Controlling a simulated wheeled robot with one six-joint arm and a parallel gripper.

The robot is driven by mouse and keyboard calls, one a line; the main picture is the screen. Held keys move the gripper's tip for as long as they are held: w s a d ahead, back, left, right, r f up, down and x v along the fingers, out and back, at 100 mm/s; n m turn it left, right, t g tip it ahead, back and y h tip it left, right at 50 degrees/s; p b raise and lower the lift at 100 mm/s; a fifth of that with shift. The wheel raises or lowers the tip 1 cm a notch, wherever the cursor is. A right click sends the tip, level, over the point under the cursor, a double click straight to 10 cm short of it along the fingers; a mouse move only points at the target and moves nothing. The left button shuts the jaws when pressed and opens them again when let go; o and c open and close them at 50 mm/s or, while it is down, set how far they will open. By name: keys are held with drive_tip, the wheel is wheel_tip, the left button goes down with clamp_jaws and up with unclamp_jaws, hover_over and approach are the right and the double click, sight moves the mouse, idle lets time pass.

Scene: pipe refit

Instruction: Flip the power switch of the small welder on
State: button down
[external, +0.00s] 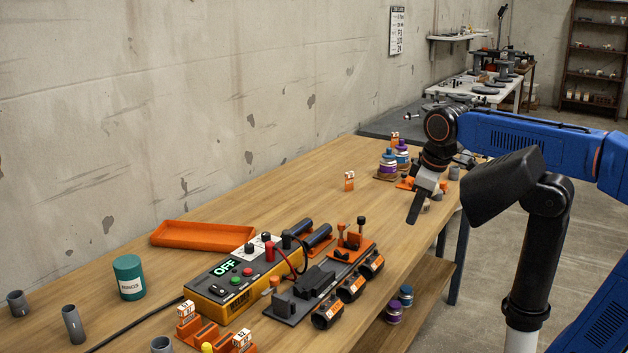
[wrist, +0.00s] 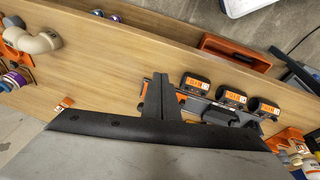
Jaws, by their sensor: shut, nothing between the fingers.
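The small welder (external: 230,294) is a yellow box with a dark top near the front of the wooden bench in the external view. Its green display reads OFF. Red and green buttons and a small dark switch (external: 217,289) sit on its top; the switch's position is too small to tell. My gripper (external: 413,218) is shut and empty, pointing down above the bench's right edge, well to the right of and apart from the welder. In the wrist view my gripper (wrist: 165,82) covers part of the bench, and the welder's top panel cannot be made out.
A grey fixture with several black labelled cylinders (external: 352,286) stands right of the welder. An orange tray (external: 203,235) lies behind it and a teal can (external: 129,277) stands to its left. Purple and blue spools (external: 389,164) stand farther back. The bench middle (external: 310,190) is mostly clear.

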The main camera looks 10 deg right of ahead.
drive_tip(key=w+a+r+n, duration=0.2)
drive_tip(key=a+r+n, duration=0.25)
drive_tip(key=a, duration=0.75)
wheel_tip(320, 180, up, 5)
drive_tip(key=n+g, duration=0.2)
drive_tip(key=n, duration=1)
hover_over(214, 287)
drive_tip(key=s+d, duration=0.2)
drive_tip(key=shift+w+a+f, duration=0.15)
drive_tip(key=shift+a, duration=0.05)
drive_tip(key=f, duration=0.4)
drive_tip(key=w+a+f, duration=0.1)
drive_tip(key=f, duration=0.9)
drive_tip(key=shift+w+a, duration=0.15)
drive_tip(key=shift+w, duration=0.1)
